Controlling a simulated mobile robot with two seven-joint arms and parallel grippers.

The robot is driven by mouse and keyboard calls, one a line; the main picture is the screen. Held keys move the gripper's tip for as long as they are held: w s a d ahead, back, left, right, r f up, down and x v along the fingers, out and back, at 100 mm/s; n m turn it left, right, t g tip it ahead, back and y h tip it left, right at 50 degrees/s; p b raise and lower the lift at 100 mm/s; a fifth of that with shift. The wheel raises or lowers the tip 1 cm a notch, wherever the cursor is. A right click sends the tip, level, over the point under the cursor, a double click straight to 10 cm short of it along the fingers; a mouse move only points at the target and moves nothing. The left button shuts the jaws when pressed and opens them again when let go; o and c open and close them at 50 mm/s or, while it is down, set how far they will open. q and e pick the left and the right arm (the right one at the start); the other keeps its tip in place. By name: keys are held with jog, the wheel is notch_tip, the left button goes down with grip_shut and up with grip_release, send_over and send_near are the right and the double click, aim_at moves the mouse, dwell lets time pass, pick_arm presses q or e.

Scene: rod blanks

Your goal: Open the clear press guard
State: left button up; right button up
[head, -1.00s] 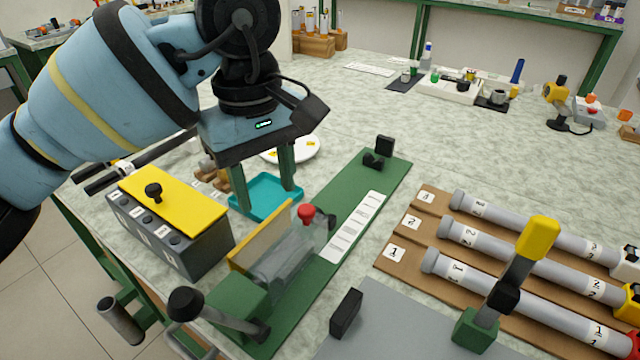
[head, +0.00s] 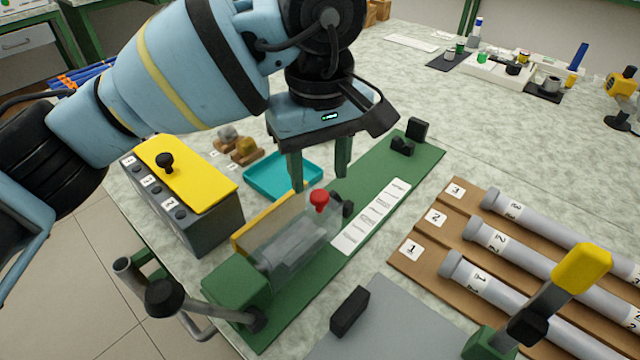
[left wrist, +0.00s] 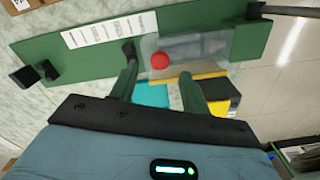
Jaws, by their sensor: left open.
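The clear press guard (head: 293,243) sits closed-looking over the green press base (head: 376,190), with a yellow strip (head: 268,222) along its left side and a red knob (head: 319,200) on top. My left gripper (head: 320,178) is open and empty, its two green fingers pointing down just behind the red knob. In the left wrist view the guard (left wrist: 190,50) and red knob (left wrist: 160,61) lie beyond the gap between the open fingers (left wrist: 158,75); the knob looks apart from both. My right gripper is not in view.
A grey box with a yellow lid (head: 186,174) stands left of the press, and a teal tray (head: 282,176) lies behind it. A black-knobbed lever (head: 165,297) juts at the front left. Numbered grey tubes (head: 545,245) lie on brown boards at the right.

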aim_at(320, 194)
pick_arm(q)
jog(key=shift+f, duration=1.9)
jog(key=shift+c, duration=0.5)
grip_shut()
